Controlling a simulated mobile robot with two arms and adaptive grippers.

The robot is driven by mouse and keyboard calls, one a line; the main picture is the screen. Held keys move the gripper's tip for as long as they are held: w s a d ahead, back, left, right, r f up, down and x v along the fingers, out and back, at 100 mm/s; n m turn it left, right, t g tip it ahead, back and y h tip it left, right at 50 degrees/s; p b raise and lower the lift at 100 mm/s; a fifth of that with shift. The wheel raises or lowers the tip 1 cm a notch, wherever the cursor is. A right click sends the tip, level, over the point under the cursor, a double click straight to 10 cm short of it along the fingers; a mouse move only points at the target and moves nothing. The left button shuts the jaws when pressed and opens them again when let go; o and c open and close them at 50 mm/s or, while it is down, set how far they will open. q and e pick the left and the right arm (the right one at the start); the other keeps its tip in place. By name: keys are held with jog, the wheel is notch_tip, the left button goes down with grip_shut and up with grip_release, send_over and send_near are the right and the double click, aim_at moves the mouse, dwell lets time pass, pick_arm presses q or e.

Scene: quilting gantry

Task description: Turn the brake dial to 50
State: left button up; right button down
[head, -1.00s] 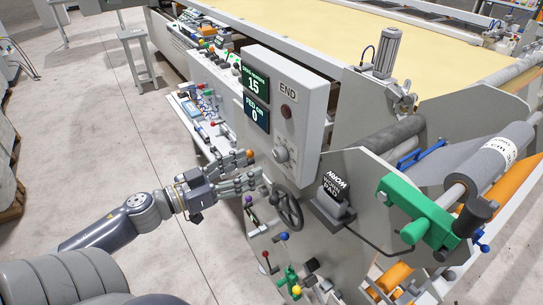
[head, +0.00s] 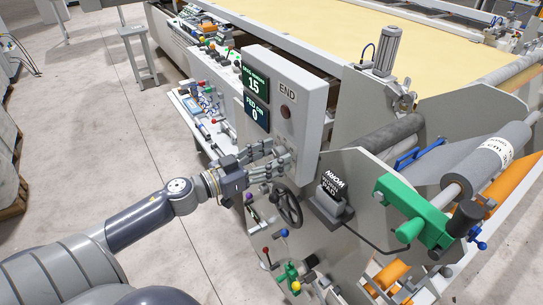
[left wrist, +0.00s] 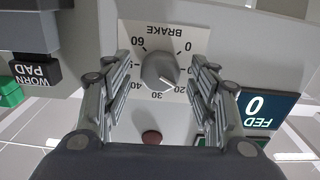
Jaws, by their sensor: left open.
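The brake dial (left wrist: 158,70) is a grey round knob on a white scale plate (left wrist: 135,38) marked BRAKE, upside down in the left wrist view. Its white pointer aims to the lower right in that view, near the 20 mark. My left gripper (left wrist: 161,62) is open, with one finger on each side of the knob. Gaps show between the fingers and the knob. In the head view the left gripper (head: 284,158) is at the panel face and largely hides the dial. My right gripper is not in view.
The control panel (head: 312,100) carries an END label, a dark red button (head: 286,111) and green displays reading 15 (head: 255,84) and 0 (head: 256,112). A black handwheel (head: 288,207) sits below the gripper. A WORN PAD block (head: 331,188) is to the right.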

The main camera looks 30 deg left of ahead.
pick_arm(q)
jog(key=c, duration=1.1)
jog(key=shift+o, duration=0.2)
